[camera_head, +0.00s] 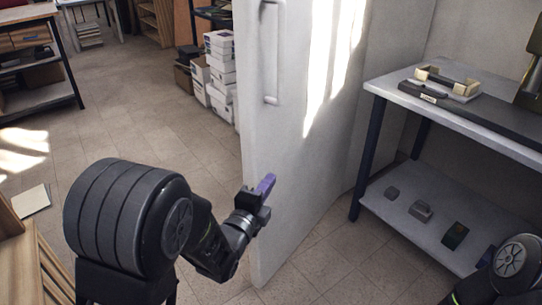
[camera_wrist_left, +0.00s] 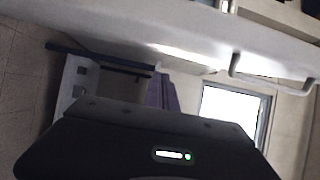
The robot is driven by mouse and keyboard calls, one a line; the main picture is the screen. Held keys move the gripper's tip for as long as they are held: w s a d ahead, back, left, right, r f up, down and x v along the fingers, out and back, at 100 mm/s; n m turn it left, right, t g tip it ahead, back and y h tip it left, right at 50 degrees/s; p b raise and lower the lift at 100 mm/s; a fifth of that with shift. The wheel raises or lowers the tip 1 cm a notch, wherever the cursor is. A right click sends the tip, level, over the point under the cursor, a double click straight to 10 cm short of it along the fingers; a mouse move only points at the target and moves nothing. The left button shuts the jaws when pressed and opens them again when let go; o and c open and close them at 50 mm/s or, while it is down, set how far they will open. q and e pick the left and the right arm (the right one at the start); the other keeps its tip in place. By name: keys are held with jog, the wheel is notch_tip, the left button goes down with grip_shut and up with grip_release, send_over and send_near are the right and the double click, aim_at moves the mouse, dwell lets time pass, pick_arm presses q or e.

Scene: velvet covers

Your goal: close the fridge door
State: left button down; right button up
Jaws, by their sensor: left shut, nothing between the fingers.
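The white fridge door (camera_head: 300,130) stands upright in the middle of the head view, with its vertical bar handle (camera_head: 271,50) near its left edge. My left gripper (camera_head: 265,186) is in front of the lower part of the door, well below the handle. Its purple fingers are shut and empty; I cannot tell whether they touch the door. In the left wrist view the door (camera_wrist_left: 130,25) runs across the top with the handle (camera_wrist_left: 270,78) at the right, and the purple fingers (camera_wrist_left: 160,92) show behind the gripper body. My right gripper is out of view.
A two-level table (camera_head: 465,125) stands right of the door, with small items on its lower shelf. Stacked white boxes (camera_head: 219,65) stand behind the door's left edge. A shelf unit (camera_head: 40,98) is at far left. The tiled floor (camera_head: 130,115) left of the door is open.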

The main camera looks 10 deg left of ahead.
aim_at(270, 156)
pick_arm(q)
jog(key=shift+w+a+b, duration=0.3)
jog(key=shift+w+a, duration=0.05)
jog(key=shift+w, duration=1.55)
jog(key=shift+w+a+b, duration=0.35)
jog(key=shift+w, duration=1.5)
jog(key=shift+w+a+b, duration=0.3)
jog(key=shift+w+a, duration=0.05)
jog(key=shift+w, duration=1.55)
